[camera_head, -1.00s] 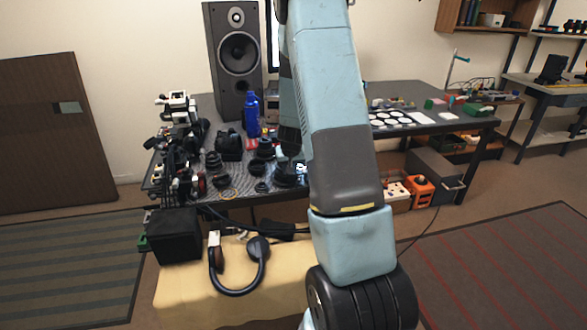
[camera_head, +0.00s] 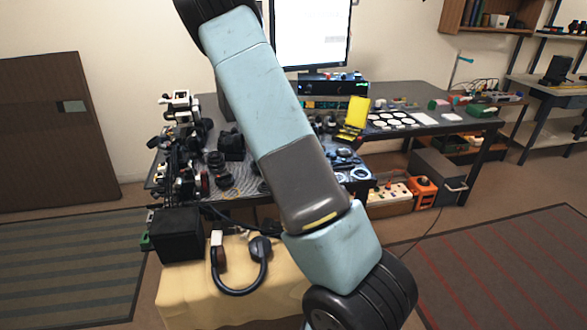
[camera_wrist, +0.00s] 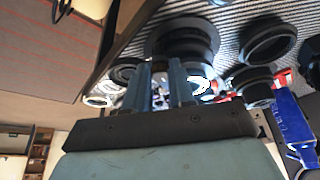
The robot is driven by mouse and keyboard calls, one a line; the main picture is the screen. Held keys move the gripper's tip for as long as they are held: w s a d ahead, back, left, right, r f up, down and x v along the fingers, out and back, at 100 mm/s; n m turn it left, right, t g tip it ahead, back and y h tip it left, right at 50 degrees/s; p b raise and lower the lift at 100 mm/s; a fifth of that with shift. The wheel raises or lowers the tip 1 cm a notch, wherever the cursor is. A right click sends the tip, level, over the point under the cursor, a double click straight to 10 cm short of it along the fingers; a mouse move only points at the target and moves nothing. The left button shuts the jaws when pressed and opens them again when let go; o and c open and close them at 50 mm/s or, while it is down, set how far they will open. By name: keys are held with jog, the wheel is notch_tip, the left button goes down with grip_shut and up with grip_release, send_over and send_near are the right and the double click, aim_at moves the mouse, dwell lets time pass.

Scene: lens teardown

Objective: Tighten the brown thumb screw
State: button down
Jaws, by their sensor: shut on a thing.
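My gripper (camera_wrist: 160,78) shows in the wrist view, its two blue-grey fingers close together on something small between them. That small thing is too dark and unclear to name. I cannot make out the brown thumb screw in either view. A large dark round lens part (camera_wrist: 186,36) lies just beyond the fingertips; I cannot tell whether they touch it. In the head view my own arm hides the gripper and part of the bench.
Dark lens rings (camera_wrist: 268,40) lie on the striped mat beside the gripper. A blue object (camera_wrist: 292,118) is at the right. In the head view, a monitor (camera_head: 310,35), a yellow panel (camera_head: 356,113) and headphones (camera_head: 240,285) surround the work area.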

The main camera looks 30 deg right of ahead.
jog(key=shift+d+m+g, duration=0.2)
jog(key=shift+m+g, duration=0.1)
jog(key=shift+m, duration=0.3)
jog(key=shift+s+d+m, duration=0.1)
jog(key=shift+m, duration=0.2)
jog(key=c, duration=1)
grip_release()
jog(key=shift+o, duration=0.3)
jog(key=shift+a, duration=0.2)
